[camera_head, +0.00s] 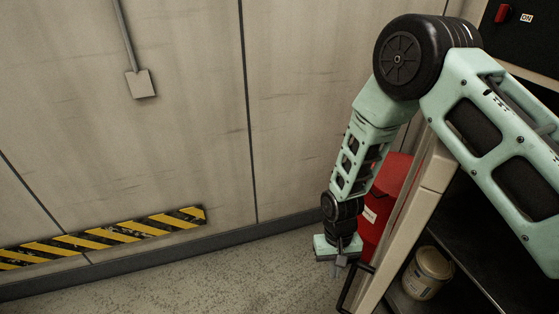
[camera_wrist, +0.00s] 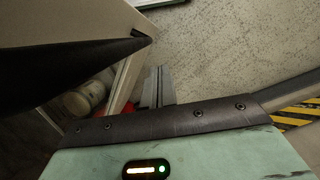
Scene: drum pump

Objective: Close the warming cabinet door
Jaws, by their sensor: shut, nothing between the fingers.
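The warming cabinet (camera_head: 470,225) stands at the right in the head view, its dark inside exposed. Its cream door (camera_head: 408,225) stands open and shows mostly edge-on, with a black bar handle (camera_head: 351,288) at its lower left. My gripper (camera_head: 339,268) points down, just left of the door and close to the handle. I cannot tell whether it touches. In the wrist view the grey fingers (camera_wrist: 160,85) are together and empty, beside a cream panel edge (camera_wrist: 125,84).
A red container (camera_head: 388,185) is partly hidden between my arm and the door. A pale can (camera_head: 428,272) sits low inside the cabinet; it also shows in the wrist view (camera_wrist: 84,98). A panelled wall (camera_head: 190,120) with a hazard stripe (camera_head: 110,237) stands left. Floor before it is clear.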

